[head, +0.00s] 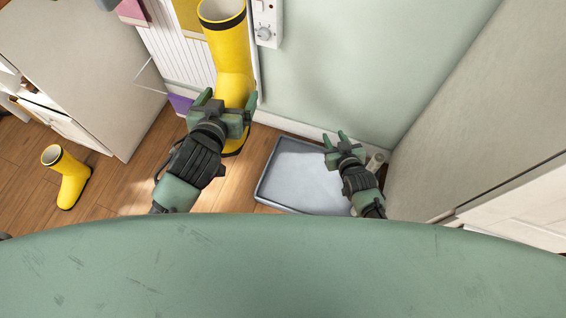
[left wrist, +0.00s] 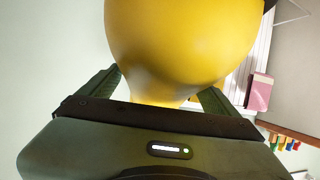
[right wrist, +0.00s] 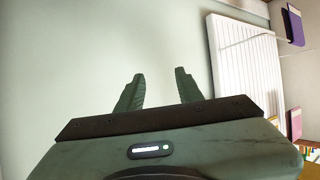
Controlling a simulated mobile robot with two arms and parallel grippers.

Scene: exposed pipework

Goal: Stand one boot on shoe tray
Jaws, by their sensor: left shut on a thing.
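A yellow boot (head: 230,65) with a black top band is upright in the head view, held in my left gripper (head: 228,103). The left gripper is shut on it, and the boot also fills the left wrist view (left wrist: 180,45) between the fingers. The boot's lower end is partly hidden behind the gripper. A second yellow boot (head: 72,180) stands on the floor at the far left. The grey shoe tray (head: 290,180) lies on the floor to the right of the held boot, its visible part empty. My right gripper (head: 338,140) is open and empty above the tray's right end.
A white radiator (head: 180,50) and a wall-mounted control box (head: 267,22) are behind the held boot. A cabinet (head: 75,60) stands at left. A pale panel (head: 460,120) closes off the right side. Wooden floor is clear between the boots.

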